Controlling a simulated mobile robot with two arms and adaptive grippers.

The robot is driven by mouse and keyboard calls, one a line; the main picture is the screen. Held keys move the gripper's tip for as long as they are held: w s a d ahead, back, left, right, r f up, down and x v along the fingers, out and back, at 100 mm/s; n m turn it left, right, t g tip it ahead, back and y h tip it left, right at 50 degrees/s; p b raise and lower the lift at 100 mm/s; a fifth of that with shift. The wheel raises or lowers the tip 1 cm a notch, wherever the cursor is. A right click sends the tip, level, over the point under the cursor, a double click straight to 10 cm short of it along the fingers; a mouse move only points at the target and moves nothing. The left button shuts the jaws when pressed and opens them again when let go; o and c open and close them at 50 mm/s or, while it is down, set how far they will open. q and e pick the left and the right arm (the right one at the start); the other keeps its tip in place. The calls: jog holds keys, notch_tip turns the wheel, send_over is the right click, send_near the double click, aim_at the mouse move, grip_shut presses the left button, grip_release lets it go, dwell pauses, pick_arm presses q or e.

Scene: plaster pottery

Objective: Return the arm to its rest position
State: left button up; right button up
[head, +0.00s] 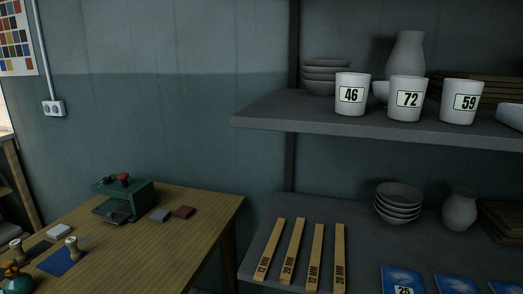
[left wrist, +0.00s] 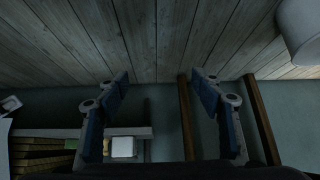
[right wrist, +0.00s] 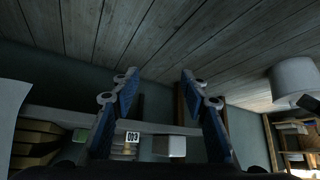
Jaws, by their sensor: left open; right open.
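Neither arm shows in the head view. My left gripper (left wrist: 160,82) shows in the left wrist view with its two blue-padded fingers spread apart and nothing between them. My right gripper (right wrist: 158,75) shows in the right wrist view, also with fingers apart and empty. Both wrist cameras look toward the plank ceiling and the upper wall, so the grippers are clear of the table and the shelf surfaces.
A shelf (head: 255,117) holds white cups marked 46 (head: 351,108), 72 (head: 406,112) and 59 (head: 460,116). The lower shelf (head: 262,222) bears several wooden strips, stacked bowls (head: 398,203) and a vase (head: 459,211). A wooden table (head: 190,233) carries a green device (head: 130,199) and stamps.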

pick_arm(q)
jog(key=s+a+f+g+p, duration=0.2)
jog(key=s+p, duration=0.1)
jog(key=s, duration=0.6)
jog(key=s+a+f+g+y+p, duration=0.1)
jog(key=s+p, duration=0.3)
jog(key=s, duration=0.6)
jog(key=s+a+f+g+p, duration=0.3)
jog(key=s+a, duration=0.1)
jog(key=s, duration=0.5)
jog(key=shift+s+g+y, duration=0.3)
jog(key=shift+g, duration=0.1)
pick_arm(e)
jog(key=s+d+f+g, duration=0.2)
jog(key=s, duration=0.7)
jog(key=s+d+f+g+h, duration=0.1)
jog(key=s+d+f+g, duration=0.1)
jog(key=s, duration=0.8)
jog(key=s+d+f+g, duration=0.2)
jog(key=s+d, duration=0.1)
jog(key=s, duration=0.6)
jog(key=shift+s+g+h, duration=0.3)
jog(key=shift+g, duration=0.1)
pick_arm(q)
jog(key=shift+f, duration=0.1)
pick_arm(e)
jog(key=shift+f, duration=0.1)
